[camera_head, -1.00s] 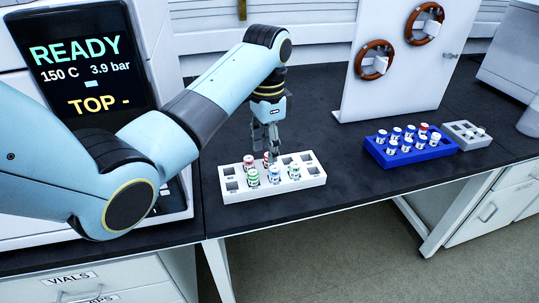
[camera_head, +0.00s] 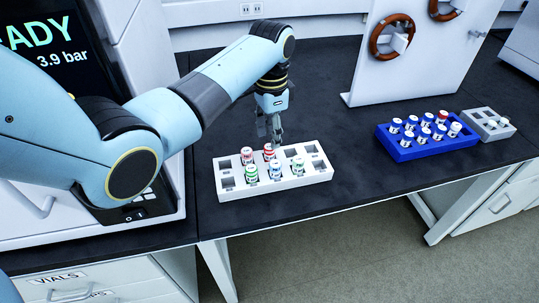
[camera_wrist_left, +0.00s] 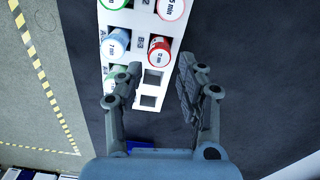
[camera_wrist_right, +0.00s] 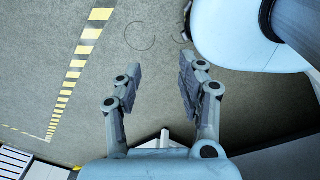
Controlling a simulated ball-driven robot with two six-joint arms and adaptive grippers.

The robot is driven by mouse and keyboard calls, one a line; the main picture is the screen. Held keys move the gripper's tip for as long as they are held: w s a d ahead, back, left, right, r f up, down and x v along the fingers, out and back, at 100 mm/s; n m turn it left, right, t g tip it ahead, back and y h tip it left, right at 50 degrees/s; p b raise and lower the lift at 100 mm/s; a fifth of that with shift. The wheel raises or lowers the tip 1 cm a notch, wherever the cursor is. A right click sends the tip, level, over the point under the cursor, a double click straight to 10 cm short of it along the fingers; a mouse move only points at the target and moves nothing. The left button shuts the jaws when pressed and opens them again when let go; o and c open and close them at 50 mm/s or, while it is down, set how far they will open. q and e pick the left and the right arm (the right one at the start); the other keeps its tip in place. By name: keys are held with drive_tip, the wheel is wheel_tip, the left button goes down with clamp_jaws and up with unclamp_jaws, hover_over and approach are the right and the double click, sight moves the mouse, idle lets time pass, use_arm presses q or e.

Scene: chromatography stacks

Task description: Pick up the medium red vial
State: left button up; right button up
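The white rack (camera_head: 228,194) holds two red-marked vials in its back row, one at left (camera_head: 247,155) and one at its right (camera_head: 268,152). Two green vials (camera_head: 251,174) and a blue vial (camera_head: 275,171) stand in the front row. Which red vial is the medium one I cannot tell. My left gripper (camera_head: 274,142) is open and empty, just above the rack's back side near the right-hand red vial. In the left wrist view a red vial (camera_wrist_left: 160,48) shows beyond and between the spread fingers (camera_wrist_left: 155,85). My right gripper (camera_wrist_right: 158,85) is open and empty, above the floor.
A blue rack (camera_head: 405,155) with several vials, one red-topped, stands at right beside a small grey rack (camera_head: 483,131). A white panel (camera_head: 420,55) with orange rings stands behind. Dark bench top (camera_head: 345,180) is clear between the racks.

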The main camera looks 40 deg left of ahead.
sight(269, 147)
use_arm(q)
drive_tip(key=f, duration=0.4)
drive_tip(key=shift+s, duration=0.2)
drive_tip(key=shift+f, duration=0.3)
drive_tip(key=shift+a, duration=0.1)
drive_tip(key=c, duration=0.8)
use_arm(e)
drive_tip(key=shift+w+a+f, duration=0.2)
drive_tip(key=shift+w+a, duration=0.1)
drive_tip(key=shift+w, duration=0.25)
use_arm(q)
drive_tip(key=shift+r, duration=0.1)
